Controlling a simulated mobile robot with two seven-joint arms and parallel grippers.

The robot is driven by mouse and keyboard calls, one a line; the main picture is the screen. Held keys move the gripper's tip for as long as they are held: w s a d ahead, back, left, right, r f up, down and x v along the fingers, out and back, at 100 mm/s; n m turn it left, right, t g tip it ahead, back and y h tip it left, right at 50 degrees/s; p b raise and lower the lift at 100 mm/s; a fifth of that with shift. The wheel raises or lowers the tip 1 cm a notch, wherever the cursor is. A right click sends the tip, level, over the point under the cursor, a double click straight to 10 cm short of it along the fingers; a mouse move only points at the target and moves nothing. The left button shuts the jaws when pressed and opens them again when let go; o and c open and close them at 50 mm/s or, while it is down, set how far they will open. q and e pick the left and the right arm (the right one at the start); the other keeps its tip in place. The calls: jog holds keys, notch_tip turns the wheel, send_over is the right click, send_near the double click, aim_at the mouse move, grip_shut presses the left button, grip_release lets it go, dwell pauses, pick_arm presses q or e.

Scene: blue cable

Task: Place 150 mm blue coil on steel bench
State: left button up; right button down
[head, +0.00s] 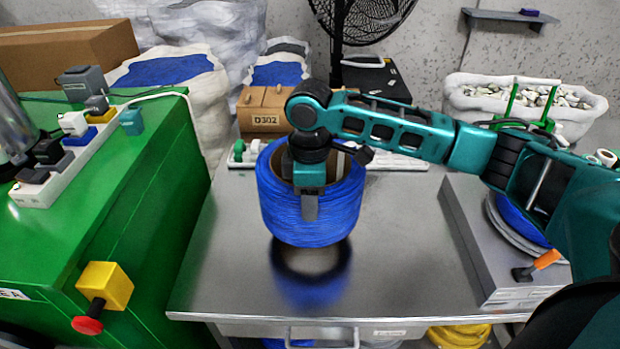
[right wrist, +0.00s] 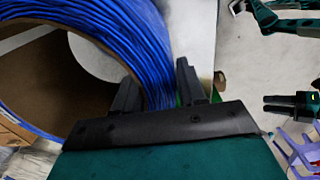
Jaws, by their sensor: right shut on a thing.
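The blue coil (head: 312,215), a thick ring of blue cable on a brown core, hangs upright over the steel bench (head: 400,260). A gap to its reflection suggests it is slightly above the bench top. My right gripper (head: 310,205) is shut on the near wall of the coil, one finger showing outside. In the right wrist view, the gripper's dark fingers (right wrist: 155,85) straddle the coil's wall (right wrist: 110,35); the inner core is open to the left. My left gripper is not seen in the head view; teal and black arm parts in the right wrist view are unclear.
A grey box (head: 485,250) with a coil and an orange-handled tool stands at the bench's right. Cardboard boxes (head: 262,112) and a white power strip are behind the coil. A green cabinet (head: 130,210) borders the left. The bench front is clear.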

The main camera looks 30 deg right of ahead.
aim_at(310, 226)
notch_tip(310, 226, down, 7)
jog(key=shift+w+f+b, duration=0.1)
jog(key=shift+w+b, duration=0.05)
jog(key=shift+b, duration=0.4)
jog(key=c, duration=1)
grip_release()
jog(key=shift+s+f, duration=0.25)
jog(key=shift+c, duration=0.2)
jog(key=o, duration=0.4)
notch_tip(310, 226, up, 12)
jog(key=shift+w+r+p, duration=0.1)
jog(key=shift+w+p, duration=0.05)
jog(key=shift+p, duration=0.8)
